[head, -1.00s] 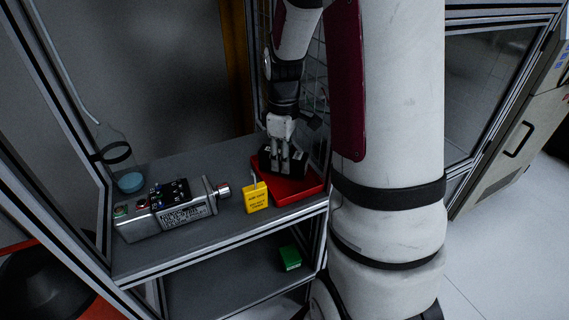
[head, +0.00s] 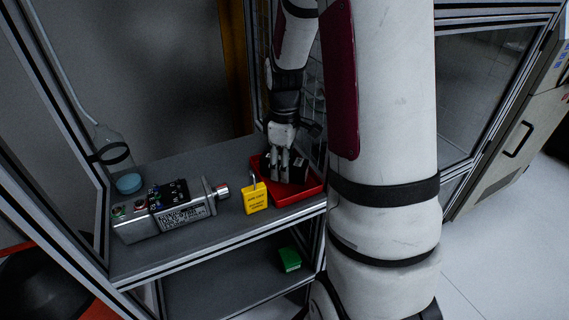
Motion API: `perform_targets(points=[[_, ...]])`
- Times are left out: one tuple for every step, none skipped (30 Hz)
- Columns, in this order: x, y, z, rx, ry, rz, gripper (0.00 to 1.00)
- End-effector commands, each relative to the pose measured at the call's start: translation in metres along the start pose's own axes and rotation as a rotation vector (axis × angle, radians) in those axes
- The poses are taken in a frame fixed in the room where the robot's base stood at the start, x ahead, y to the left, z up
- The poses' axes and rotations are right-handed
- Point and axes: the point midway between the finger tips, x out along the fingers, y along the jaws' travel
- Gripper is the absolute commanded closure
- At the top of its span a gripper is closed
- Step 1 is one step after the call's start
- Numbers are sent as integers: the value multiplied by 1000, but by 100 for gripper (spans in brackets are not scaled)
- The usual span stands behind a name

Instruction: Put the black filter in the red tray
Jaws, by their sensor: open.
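The red tray (head: 302,194) is on the right end of the grey shelf. The black filter (head: 300,165) is at the tray, mostly in its back part and partly hidden behind my fingers. I cannot tell if it lies flat on the tray floor. My gripper (head: 284,177) points down in front of the filter, over the tray. Its jaws are open. The small gap between fingers and filter is hard to make out.
A yellow padlock (head: 255,198) stands just left of the tray. A silver servo encoder unit (head: 165,212) lies further left, with a bottle with a blue base (head: 129,183) behind it. A green block (head: 289,259) sits on the lower shelf. Frame posts border the shelf.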

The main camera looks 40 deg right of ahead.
Motion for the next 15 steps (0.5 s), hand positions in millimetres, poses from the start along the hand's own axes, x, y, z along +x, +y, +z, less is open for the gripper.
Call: perform_targets(points=[[-3, 0, 0, 0, 1, 1, 50], [-5, 0, 0, 0, 1, 1, 50], [-9, 0, 0, 0, 1, 2, 50], [-12, 0, 0, 0, 2, 3, 50], [-16, 1, 0, 0, 2, 4, 50], [-23, 0, 0, 0, 2, 3, 50], [-29, 0, 0, 0, 2, 4, 50], [-35, 1, 0, -1, 3, 5, 50], [-44, 1, 0, -1, 3, 5, 50], [-50, 1, 0, -1, 3, 5, 50], [-57, 0, 0, -1, 3, 5, 50], [-66, 1, 0, -1, 3, 5, 50], [-72, 1, 0, -1, 3, 5, 50], [-78, 0, 0, -1, 2, 4, 50], [-85, 0, 0, -1, 3, 5, 50]])
